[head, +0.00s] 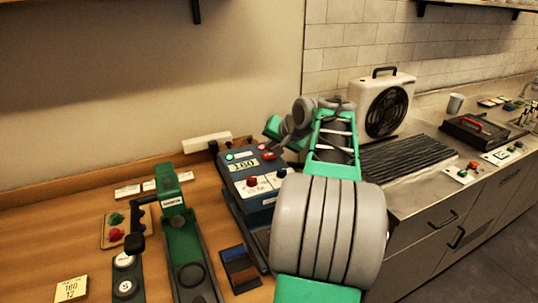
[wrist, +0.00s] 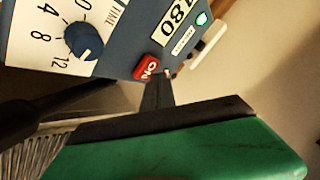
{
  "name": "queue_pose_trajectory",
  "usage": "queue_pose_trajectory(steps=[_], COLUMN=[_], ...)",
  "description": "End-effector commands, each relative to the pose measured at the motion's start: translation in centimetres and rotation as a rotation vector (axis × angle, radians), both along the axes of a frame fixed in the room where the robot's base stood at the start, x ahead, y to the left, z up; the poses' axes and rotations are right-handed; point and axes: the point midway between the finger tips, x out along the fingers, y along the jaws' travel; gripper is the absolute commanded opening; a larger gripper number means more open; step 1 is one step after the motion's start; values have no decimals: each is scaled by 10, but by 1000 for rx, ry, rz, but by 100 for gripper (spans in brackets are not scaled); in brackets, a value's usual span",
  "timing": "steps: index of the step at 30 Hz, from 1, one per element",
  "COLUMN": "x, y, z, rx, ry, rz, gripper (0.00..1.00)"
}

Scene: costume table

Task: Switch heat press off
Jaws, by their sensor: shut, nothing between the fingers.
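The heat press is a blue box (head: 250,180) with a lit display reading 180, on the wooden table in the head view. Its red rocker switch (head: 268,154) is at the upper right of the panel. In the wrist view the switch (wrist: 147,67) shows the letters ON, and a green lamp (wrist: 201,18) is lit beside the display. My gripper (wrist: 158,90) is shut and empty, its dark fingertips right by the switch; I cannot tell whether they touch. In the head view its tips are largely hidden by my arm.
A time dial (wrist: 84,40) sits on the panel near the switch. A green hand press (head: 185,245) stands left of the box, with a dark swatch (head: 240,268) between. A white fan heater (head: 384,105) and a ribbed black mat (head: 400,160) lie right, behind my arm.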

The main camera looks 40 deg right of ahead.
Motion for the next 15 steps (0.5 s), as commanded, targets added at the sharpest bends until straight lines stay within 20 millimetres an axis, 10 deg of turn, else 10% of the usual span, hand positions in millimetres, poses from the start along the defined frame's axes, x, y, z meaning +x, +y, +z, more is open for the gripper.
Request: queue_pose_trajectory(steps=[15], x=[0], y=[0], z=[-6], rx=[0], ry=[0], rz=[0], gripper=[0])
